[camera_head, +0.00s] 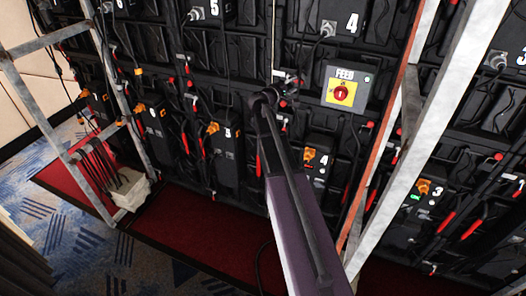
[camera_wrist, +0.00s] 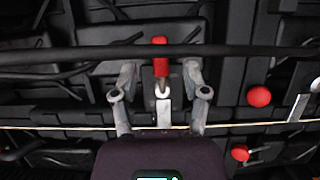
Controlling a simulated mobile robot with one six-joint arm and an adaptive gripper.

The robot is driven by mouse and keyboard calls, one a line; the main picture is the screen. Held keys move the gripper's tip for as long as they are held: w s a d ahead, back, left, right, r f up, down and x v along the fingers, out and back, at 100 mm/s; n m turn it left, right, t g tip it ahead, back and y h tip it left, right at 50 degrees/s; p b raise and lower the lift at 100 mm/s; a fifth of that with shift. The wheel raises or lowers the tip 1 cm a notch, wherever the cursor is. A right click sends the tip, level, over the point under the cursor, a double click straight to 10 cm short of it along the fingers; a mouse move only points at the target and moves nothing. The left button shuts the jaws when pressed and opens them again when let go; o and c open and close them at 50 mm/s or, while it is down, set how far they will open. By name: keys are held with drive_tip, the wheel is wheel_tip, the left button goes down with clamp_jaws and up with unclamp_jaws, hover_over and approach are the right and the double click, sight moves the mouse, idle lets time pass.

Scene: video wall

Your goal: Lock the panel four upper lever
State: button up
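In the wrist view a red-tipped lever (camera_wrist: 161,58) stands between the two fingers of my gripper (camera_wrist: 160,75). There is a gap on each side of it, so the fingers are open and do not touch it. The lever's lower part is pale metal. In the head view my gripper (camera_head: 287,80) is up against the black panel wall, left of the yellow and red FEED switch (camera_head: 341,92) and below left of the upper label 4 (camera_head: 352,23). The lever is hidden or too small to tell there.
Red knobs (camera_wrist: 260,96) sit right of the gripper in the wrist view, and a dark cable (camera_wrist: 240,51) crosses the fingers' view. In the head view a metal frame post (camera_head: 428,120) stands to the right and another frame (camera_head: 45,42) to the left. Red carpet (camera_head: 190,225) lies below.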

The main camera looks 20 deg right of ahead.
drive_tip(key=v, duration=1)
drive_tip(key=s+a+f+m+g+y, duration=0.1)
drive_tip(key=s+a+f+y, duration=0.3)
drive_tip(key=f, duration=0.3)
drive_tip(key=s+a+f+m+g+y+b, duration=0.1)
drive_tip(key=s+a+f+m+g+y, duration=0.1)
drive_tip(key=s+a+f+y, duration=0.2)
drive_tip(key=shift+s+a+f+m+g+y, duration=0.3)
drive_tip(key=shift+s+a+f, duration=0.95)
drive_tip(key=shift+s+f, duration=0.6)
drive_tip(key=s+a+f+g+y, duration=0.1)
drive_tip(key=s+a+y, duration=0.3)
drive_tip(key=a, duration=0.4)
drive_tip(key=s+a+f+g+y, duration=0.1)
drive_tip(key=s+a+f+y, duration=0.3)
drive_tip(key=s+a, duration=0.3)
drive_tip(key=shift+s+a, duration=0.2)
drive_tip(key=shift+a, duration=0.25)
drive_tip(key=shift+w+d, duration=0.1)
